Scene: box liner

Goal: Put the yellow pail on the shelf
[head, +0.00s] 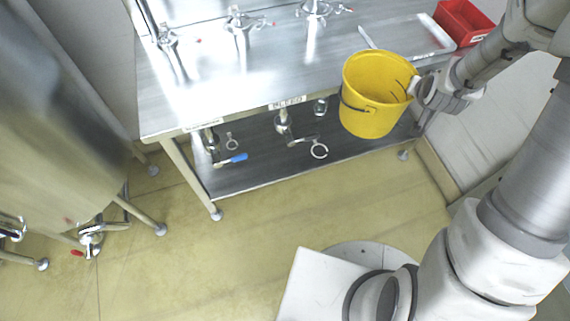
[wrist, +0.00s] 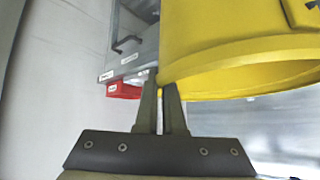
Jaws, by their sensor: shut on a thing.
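The yellow pail (head: 371,100) hangs from my gripper (head: 414,86) in the head view, in front of the right part of the steel table. It is roughly upright, its open top facing up, with a dark handle along its side. My gripper is shut on the pail's right rim. In the wrist view the fingers (wrist: 160,100) meet at the rim of the pail (wrist: 240,60). The lower shelf (head: 262,160) under the table holds several metal fittings, and the pail hides part of its right side.
The steel tabletop (head: 290,70) carries several valve fittings at the back and a red bin (head: 462,22) at the far right. A large metal tank (head: 60,110) stands at the left. The floor (head: 230,260) in front of the table is clear.

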